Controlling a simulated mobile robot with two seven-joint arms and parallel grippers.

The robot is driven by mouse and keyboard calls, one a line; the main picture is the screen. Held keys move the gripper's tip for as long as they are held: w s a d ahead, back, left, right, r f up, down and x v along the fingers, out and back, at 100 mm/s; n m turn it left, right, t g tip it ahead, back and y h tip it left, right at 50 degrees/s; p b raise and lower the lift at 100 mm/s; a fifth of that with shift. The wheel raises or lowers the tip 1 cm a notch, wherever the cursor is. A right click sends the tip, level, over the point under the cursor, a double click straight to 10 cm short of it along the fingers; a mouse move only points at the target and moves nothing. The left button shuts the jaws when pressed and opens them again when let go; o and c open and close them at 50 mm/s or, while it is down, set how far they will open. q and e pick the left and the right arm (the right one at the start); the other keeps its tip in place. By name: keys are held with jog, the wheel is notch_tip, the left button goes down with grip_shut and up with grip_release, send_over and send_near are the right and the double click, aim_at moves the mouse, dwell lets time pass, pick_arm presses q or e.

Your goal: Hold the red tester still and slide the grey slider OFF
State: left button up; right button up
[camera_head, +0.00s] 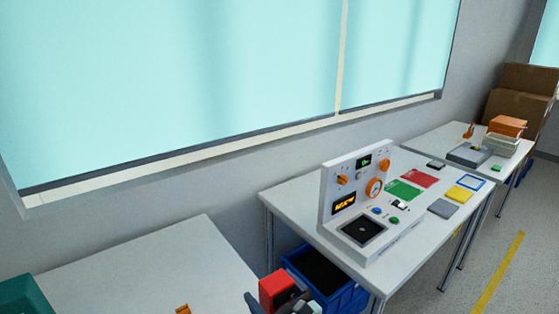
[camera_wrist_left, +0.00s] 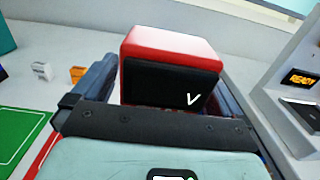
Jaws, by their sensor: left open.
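The red tester (camera_head: 273,284) shows at the bottom of the head view, partly cut off by my left gripper (camera_head: 283,302). In the left wrist view the red tester (camera_wrist_left: 172,45) has a black face with a white V mark. The open fingers of my left gripper (camera_wrist_left: 168,90) stand on either side of it, with visible room at the sides. I cannot tell whether either finger touches it. The grey slider cannot be made out in either view; the tester's lower part is hidden. My right gripper is not in view.
A white control panel (camera_head: 341,195) with knobs and displays stands on the middle table (camera_head: 300,192). A blue crate (camera_head: 338,297) is below, beside the tester in the picture. The left table (camera_head: 140,262) is largely bare, with a green container (camera_head: 22,295) at its left.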

pick_arm(q)
jog(key=v, duration=1.1)
jog(key=shift+s, duration=0.2)
jog(key=shift+d, duration=0.1)
